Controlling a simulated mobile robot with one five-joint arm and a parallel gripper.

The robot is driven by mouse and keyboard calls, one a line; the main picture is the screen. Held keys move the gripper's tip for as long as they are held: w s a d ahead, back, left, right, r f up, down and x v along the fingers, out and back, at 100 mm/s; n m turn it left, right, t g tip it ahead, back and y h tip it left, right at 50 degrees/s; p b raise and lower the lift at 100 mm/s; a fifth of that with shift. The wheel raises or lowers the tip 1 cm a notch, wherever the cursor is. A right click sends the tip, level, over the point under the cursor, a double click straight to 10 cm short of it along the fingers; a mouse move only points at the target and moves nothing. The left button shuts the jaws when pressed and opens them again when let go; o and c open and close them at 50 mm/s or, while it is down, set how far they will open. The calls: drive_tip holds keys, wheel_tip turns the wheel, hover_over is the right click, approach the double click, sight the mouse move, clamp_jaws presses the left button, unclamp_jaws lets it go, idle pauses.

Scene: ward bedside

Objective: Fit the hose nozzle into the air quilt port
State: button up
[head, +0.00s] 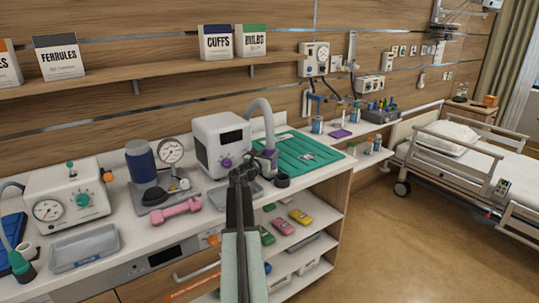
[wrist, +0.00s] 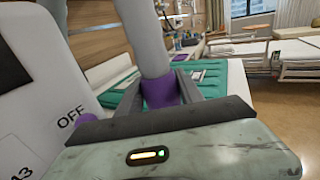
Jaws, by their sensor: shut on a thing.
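The hose (head: 262,112) is a thick grey tube arching from behind the white blower unit (head: 221,143). Its purple nozzle (head: 270,153) points down at the lower end of the hose. My gripper (head: 253,166) is shut on this nozzle; in the wrist view, the purple nozzle (wrist: 161,92) sits between the two dark fingers. The green air quilt (head: 300,146) lies folded on the counter just right of the nozzle, and also shows behind the fingers in the wrist view (wrist: 236,82). I cannot make out the quilt's port; the nozzle's lower end is hidden.
A pink dumbbell (head: 176,214) and a gauge stand (head: 170,165) are to the left. Shelves with coloured items (head: 285,225) are below. The floor at right is clear.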

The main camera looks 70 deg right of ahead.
drive_tip(key=shift+f, duration=0.3)
drive_tip(key=o, duration=1.4)
drive_tip(key=shift+a, duration=0.15)
drive_tip(key=a, duration=0.7)
drive_tip(key=shift+w+a, duration=0.25)
drive_tip(key=shift+w, duration=0.15)
